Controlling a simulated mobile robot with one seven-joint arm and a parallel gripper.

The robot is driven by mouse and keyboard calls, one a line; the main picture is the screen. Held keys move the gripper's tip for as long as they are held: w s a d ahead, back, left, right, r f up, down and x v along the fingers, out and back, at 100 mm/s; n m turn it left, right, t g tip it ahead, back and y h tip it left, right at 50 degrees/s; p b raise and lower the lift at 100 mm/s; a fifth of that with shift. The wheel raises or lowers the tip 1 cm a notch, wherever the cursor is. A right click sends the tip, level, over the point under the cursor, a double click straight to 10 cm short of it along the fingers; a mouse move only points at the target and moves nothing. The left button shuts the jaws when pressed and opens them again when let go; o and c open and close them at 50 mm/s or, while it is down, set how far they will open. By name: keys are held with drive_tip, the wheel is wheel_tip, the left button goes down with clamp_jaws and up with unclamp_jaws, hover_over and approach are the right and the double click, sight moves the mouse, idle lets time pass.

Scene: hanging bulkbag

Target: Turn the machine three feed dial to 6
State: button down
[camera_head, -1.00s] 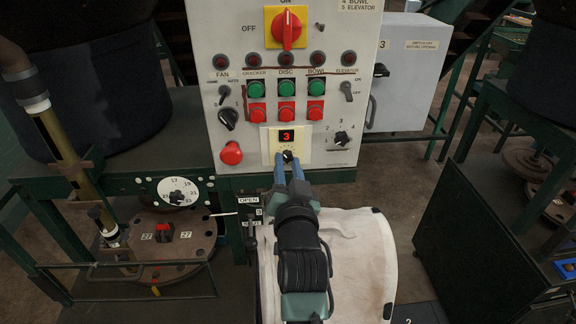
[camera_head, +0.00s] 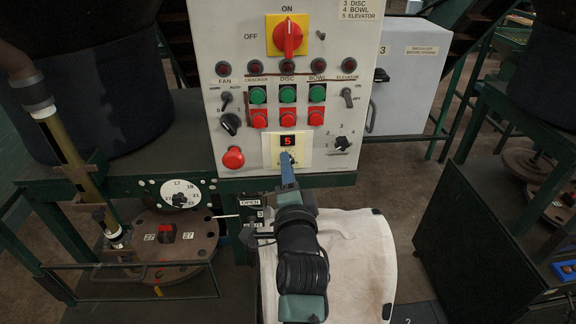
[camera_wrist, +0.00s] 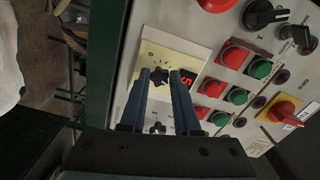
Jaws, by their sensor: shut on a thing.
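The feed dial is a small dark knob (camera_wrist: 160,78) on a cream plate (camera_head: 272,150) low on the grey control panel. A red digital display (camera_head: 288,141) above the knob reads 5. My gripper (camera_head: 287,160) reaches up to the plate, with its blue fingers on the knob. In the wrist view the two fingers (camera_wrist: 160,74) stand on either side of the knob, shut on it. In the head view the fingers line up one in front of the other and hide most of the knob.
Above the plate are red buttons (camera_head: 287,118), green buttons (camera_head: 287,94) and a red main switch (camera_head: 288,38). A red stop button (camera_head: 233,159) is to the left and a black selector (camera_head: 342,143) to the right. A white bag (camera_head: 350,255) lies below my arm.

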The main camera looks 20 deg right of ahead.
drive_tip(key=shift+m+p, duration=0.9)
drive_tip(key=shift+m, duration=1.3)
drive_tip(key=c, duration=0.6)
unclamp_jaws()
drive_tip(key=b+v, duration=0.3)
drive_tip(key=v, duration=1)
drive_tip(key=shift+r, duration=0.1)
